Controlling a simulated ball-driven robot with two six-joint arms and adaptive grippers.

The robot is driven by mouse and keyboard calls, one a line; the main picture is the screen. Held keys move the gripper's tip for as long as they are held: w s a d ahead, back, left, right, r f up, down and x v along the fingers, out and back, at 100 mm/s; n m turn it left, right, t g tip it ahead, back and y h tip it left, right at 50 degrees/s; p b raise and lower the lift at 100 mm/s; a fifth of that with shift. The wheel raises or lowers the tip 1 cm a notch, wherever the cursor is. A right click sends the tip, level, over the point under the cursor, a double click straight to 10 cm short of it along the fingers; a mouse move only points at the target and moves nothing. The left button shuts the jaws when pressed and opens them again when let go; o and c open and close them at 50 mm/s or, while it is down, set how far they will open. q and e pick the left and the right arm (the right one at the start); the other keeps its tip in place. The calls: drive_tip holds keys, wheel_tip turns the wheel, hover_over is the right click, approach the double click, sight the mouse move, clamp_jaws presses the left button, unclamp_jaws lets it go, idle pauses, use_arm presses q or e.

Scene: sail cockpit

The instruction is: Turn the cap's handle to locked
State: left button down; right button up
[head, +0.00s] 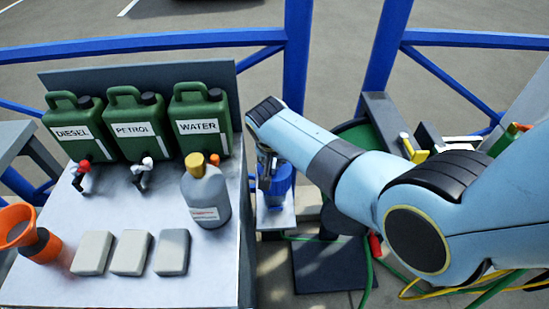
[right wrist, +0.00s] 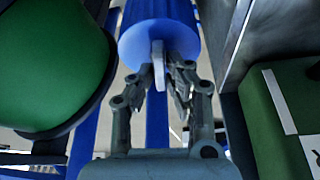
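A blue round cap (right wrist: 160,38) shows at the top of the right wrist view. A thin light-grey handle (right wrist: 158,62) stands out from its face, pointing roughly up and down in that view. My right gripper (right wrist: 161,72) has its fingertips closed in on both sides of the handle, apparently touching it. In the head view the blue cap (head: 282,185) is beside the bench, partly hidden behind my right gripper (head: 266,172). The handle is hidden there. No lock marking is readable. My left gripper is in neither view.
The white bench (head: 215,270) at left carries green jerrycans (head: 140,128), a grey bottle (head: 205,195), an orange funnel (head: 18,228) and pale blocks (head: 132,252). A jerrycan (right wrist: 280,125) and a green drum (right wrist: 55,65) flank my right gripper closely. Blue rails (head: 150,43) stand behind.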

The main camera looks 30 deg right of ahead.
drive_tip(key=o, duration=0.3)
drive_tip(key=v, duration=0.7)
drive_tip(key=shift+s+a+r, duration=0.1)
drive_tip(key=shift+r, duration=0.1)
idle(0.4)
